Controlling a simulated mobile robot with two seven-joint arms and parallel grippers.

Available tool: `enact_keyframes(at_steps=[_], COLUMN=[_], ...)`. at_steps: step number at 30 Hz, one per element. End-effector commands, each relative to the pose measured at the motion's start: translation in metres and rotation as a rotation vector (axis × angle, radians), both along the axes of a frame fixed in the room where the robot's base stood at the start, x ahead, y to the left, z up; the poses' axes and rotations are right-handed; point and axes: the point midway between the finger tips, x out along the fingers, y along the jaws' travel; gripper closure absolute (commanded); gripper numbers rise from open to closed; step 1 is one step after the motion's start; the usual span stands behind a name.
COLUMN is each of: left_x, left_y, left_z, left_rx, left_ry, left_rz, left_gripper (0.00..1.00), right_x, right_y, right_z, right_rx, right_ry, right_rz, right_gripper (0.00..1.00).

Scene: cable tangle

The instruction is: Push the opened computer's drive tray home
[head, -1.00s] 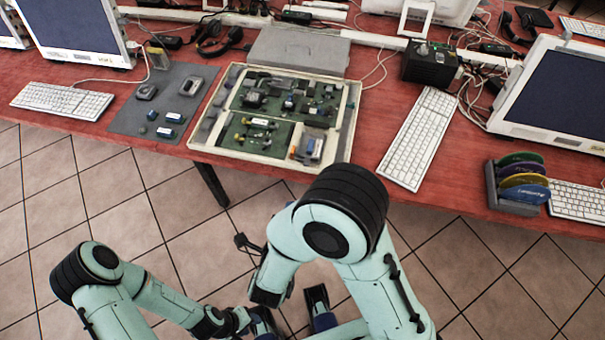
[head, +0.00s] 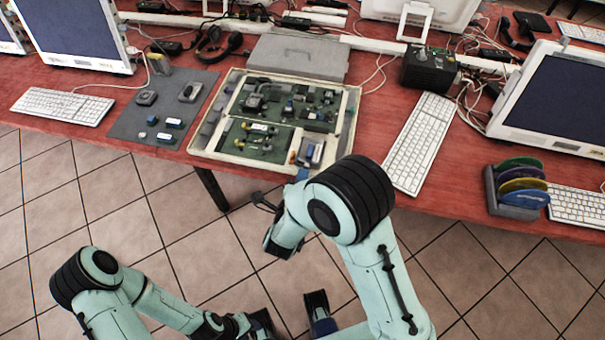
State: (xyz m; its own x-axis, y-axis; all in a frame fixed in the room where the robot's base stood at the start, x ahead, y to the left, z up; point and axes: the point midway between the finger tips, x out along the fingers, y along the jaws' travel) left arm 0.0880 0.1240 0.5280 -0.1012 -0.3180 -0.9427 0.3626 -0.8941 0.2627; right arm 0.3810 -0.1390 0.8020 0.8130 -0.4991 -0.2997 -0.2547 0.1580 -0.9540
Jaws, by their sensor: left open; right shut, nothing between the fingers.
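The opened computer (head: 352,105) is a flat cream case lying on the red table, with green boards inside. A small silver, blue and orange unit, apparently the drive tray (head: 311,152), sits in its front right corner. How far it is in is too small to tell. My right gripper (head: 280,246) is shut and empty, in front of the table edge and below the case's front right corner, apart from it. My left gripper (head: 290,317) is open and empty, low at the bottom of the picture over the floor, its two dark fingers spread.
A grey mat (head: 132,124) with small parts lies left of the case. A white keyboard (head: 420,143) lies to its right, and a closed grey box (head: 298,56) behind it. A disc rack (head: 515,190) stands near the right front edge. Cables lie farther back.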

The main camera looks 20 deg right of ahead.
Motion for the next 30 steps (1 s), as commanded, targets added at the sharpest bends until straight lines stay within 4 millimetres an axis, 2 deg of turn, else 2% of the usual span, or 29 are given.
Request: enact_keyframes(at_steps=[14,23,30], left_x=[0.000,0.003,0.004], left_y=[0.000,0.000,0.000], left_z=[0.000,-0.010,-0.009], left_rx=[0.001,0.003,0.003], left_ry=[0.002,-0.014,-0.016], left_rz=[0.000,0.003,0.004], left_gripper=[0.57,0.57,0.57], right_x=[0.007,0.037,0.039], right_y=[-0.004,-0.024,-0.025], right_z=[0.000,-0.002,0.000], right_rx=[0.000,0.000,-0.002], right_ry=[0.001,0.000,-0.001], right_rz=[0.000,-0.002,-0.001], right_gripper=[1.00,1.00,1.00])
